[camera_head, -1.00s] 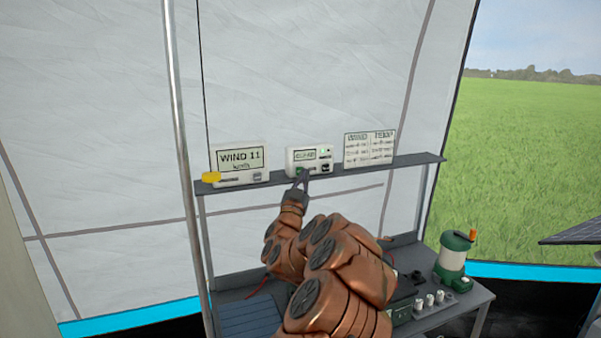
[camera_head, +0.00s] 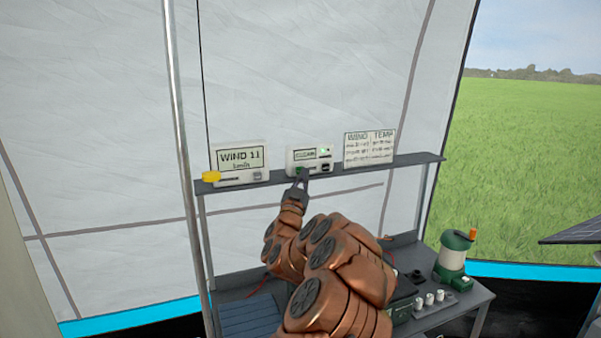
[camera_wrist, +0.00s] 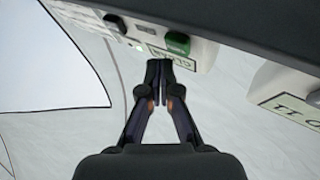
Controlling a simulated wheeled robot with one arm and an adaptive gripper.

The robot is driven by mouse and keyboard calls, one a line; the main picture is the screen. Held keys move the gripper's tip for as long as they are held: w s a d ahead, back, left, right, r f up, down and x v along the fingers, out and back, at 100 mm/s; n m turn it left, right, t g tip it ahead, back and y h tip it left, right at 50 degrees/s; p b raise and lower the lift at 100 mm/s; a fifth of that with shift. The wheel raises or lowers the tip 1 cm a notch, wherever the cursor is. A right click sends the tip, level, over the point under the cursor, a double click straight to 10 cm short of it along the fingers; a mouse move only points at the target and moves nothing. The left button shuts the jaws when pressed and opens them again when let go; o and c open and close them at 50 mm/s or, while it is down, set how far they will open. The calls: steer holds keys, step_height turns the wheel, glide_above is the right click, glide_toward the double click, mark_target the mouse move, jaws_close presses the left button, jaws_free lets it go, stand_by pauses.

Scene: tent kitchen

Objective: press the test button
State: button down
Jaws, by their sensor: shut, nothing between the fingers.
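A small white device (camera_head: 310,166) stands in the middle of the shelf, with a dark-lettered display and a lit green light (camera_head: 324,150). Its front has a green button (camera_wrist: 204,46) and a black button (camera_wrist: 176,43); any lettering on them is too small to read. My gripper (camera_head: 303,173) is shut and empty, fingertips up in front of the device's lower left part, near the green button. In the wrist view the gripper (camera_wrist: 159,65) has its tips over the display's edge, with both buttons uncovered. Contact cannot be told.
A shelf (camera_head: 390,164) carries the device, a wind display (camera_head: 240,160) reading 11 with a yellow item (camera_head: 211,177) at its left, and a wind and temperature card (camera_head: 369,149). Below, a bench (camera_head: 470,297) holds a green and white lantern (camera_head: 453,255). A metal pole (camera_head: 182,130) stands left.

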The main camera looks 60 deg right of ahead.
steer(key=shift+w, duration=0.15)
steer(key=shift+w+d, duration=0.2)
steer(key=shift+w, duration=0.05)
steer(key=shift+w+d+b, duration=0.3)
steer(key=shift+w, duration=0.05)
stand_by(1.2)
steer(key=shift+s+a+f, duration=0.1)
steer(key=shift+s, duration=0.05)
stand_by(0.3)
steer(key=shift+s+a+b, duration=0.4)
steer(key=shift+s+b, duration=0.2)
